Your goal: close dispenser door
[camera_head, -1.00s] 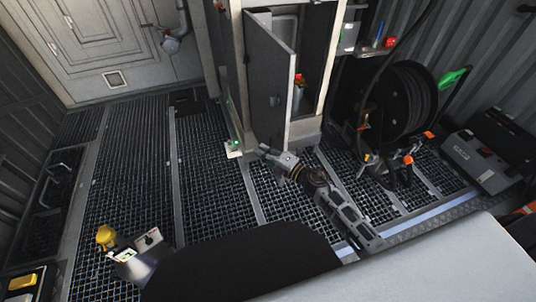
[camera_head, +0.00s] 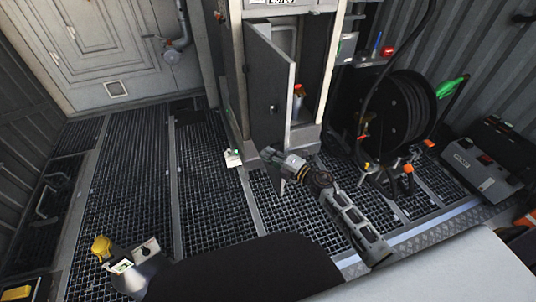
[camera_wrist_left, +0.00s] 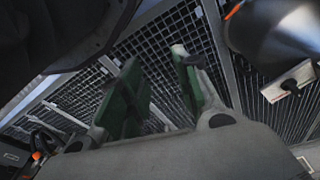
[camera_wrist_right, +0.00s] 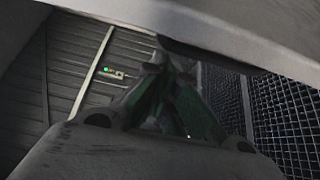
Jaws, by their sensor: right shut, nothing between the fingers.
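The grey dispenser door (camera_head: 268,90) stands ajar on the tall cabinet (camera_head: 308,132), hinged at its left, with its free edge swung out toward me. A dark latch shows near that edge.
A black hose reel (camera_head: 400,110) with a green nozzle (camera_head: 450,87) stands right of the cabinet. A grey box (camera_head: 480,165) sits on the floor at far right.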

